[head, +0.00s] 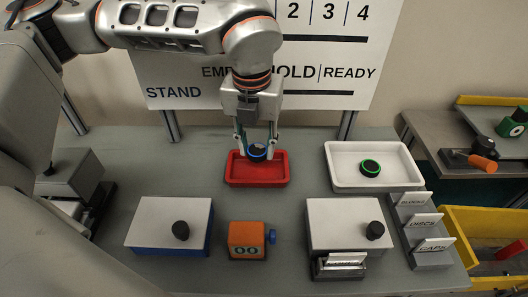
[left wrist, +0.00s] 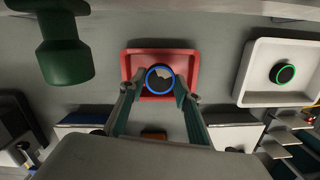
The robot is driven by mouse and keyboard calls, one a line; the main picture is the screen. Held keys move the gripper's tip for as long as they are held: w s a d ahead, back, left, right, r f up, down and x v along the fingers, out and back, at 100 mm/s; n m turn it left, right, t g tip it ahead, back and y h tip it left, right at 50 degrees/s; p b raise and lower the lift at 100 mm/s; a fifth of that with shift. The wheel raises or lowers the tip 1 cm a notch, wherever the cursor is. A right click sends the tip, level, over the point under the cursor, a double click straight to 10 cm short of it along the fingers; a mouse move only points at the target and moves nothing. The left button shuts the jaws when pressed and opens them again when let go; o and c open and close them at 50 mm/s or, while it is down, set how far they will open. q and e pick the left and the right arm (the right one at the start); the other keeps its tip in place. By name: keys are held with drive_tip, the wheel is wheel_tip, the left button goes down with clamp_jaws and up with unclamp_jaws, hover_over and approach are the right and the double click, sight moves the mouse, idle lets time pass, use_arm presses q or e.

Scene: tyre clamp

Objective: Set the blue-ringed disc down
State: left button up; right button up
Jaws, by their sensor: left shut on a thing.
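The blue-ringed disc (head: 257,152) is dark with a blue rim. My left gripper (head: 257,146) points down with its two fingers shut on the disc's sides. In the left wrist view the disc (left wrist: 160,79) sits between the fingertips (left wrist: 160,84), over the red tray (left wrist: 127,68). In the head view it is at the back part of the red tray (head: 258,183). I cannot tell whether the disc touches the tray floor. My right gripper is not in view.
A white tray (head: 345,181) to the right holds a green-ringed disc (head: 370,167). In front stand a blue-based white box (head: 150,222), an orange counter (head: 247,240), another white box (head: 335,220) and labelled holders (head: 430,246). A sign board (head: 335,95) stands behind.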

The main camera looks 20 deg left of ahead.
sight(257, 173)
use_arm(q)
drive_tip(key=shift+s+d+f, duration=0.3)
drive_tip(key=shift+s+f, duration=0.1)
drive_tip(key=shift+f, duration=0.35)
drive_tip(key=shift+f+b, duration=0.35)
drive_tip(key=shift+b, duration=0.05)
wheel_tip(257, 173, down, 2)
drive_tip(key=shift+a+f+b, duration=0.15)
drive_tip(key=shift+f+b, duration=0.1)
drive_tip(key=shift+b, duration=0.35)
drive_tip(key=shift+f, duration=0.2)
drive_tip(key=shift+w+r, duration=0.1)
drive_tip(key=shift+w, duration=0.05)
drive_tip(key=o, duration=1)
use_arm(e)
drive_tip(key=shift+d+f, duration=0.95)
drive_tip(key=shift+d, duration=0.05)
